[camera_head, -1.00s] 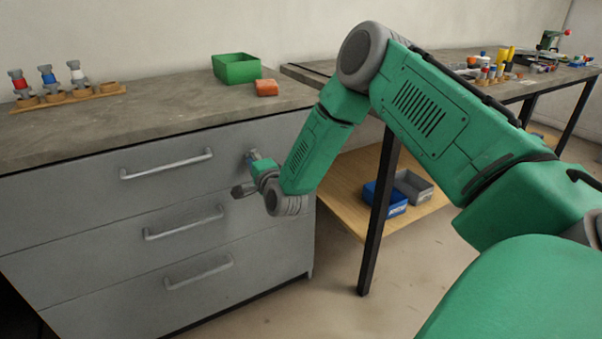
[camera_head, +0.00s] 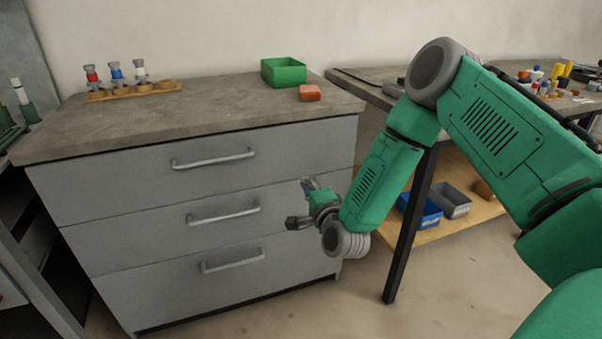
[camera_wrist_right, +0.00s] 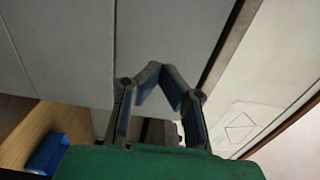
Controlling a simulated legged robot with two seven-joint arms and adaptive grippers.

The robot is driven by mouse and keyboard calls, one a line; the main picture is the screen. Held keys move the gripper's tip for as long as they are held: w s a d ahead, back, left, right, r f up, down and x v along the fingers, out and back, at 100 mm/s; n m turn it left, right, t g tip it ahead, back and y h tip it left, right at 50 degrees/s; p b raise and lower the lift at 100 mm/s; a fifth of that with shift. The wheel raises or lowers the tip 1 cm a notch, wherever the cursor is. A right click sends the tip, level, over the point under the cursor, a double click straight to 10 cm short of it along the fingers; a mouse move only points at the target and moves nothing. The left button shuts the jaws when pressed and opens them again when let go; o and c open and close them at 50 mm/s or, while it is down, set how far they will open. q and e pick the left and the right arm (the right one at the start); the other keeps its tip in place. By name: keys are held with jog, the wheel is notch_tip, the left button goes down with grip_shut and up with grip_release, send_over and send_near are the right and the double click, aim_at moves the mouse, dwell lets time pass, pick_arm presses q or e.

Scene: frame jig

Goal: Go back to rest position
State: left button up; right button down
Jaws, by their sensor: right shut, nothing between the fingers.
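My right gripper (camera_head: 302,204) is in front of the right part of the grey drawer cabinet (camera_head: 120,205), at about the height of its middle drawer. In the right wrist view its two fingers (camera_wrist_right: 160,78) bend inward with their tips close together and nothing between them. My green right arm comes in from the right and bends down to it. The gripper appears apart from the middle drawer's handle (camera_head: 223,215). All three drawers look closed. My left gripper is not in view.
A green bin (camera_head: 284,72), an orange block (camera_head: 310,93) and a wooden rack (camera_head: 118,95) with several coloured-top pieces stand on the cabinet top. At right, a workbench has a dark leg (camera_head: 410,230) and a lower shelf with a blue bin (camera_head: 420,211). Floor is clear in front.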

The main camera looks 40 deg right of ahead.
jog(key=s+a+f+n+g+y+p, duration=0.35)
jog(key=s+a+f+n, duration=0.2)
jog(key=s+a, duration=0.2)
jog(key=s+a+f+n+g+y+p, duration=0.35)
jog(key=s+a+n+g, duration=0.2)
jog(key=s+n, duration=0.2)
jog(key=s+a+f+n+g+h+p, duration=0.1)
jog(key=s+n+g, duration=0.6)
jog(key=s, duration=1.5)
jog(key=shift+s+f+n+g+h+p, duration=0.2)
jog(key=shift+n+g+h+p, duration=0.25)
jog(key=shift+n+p, duration=0.55)
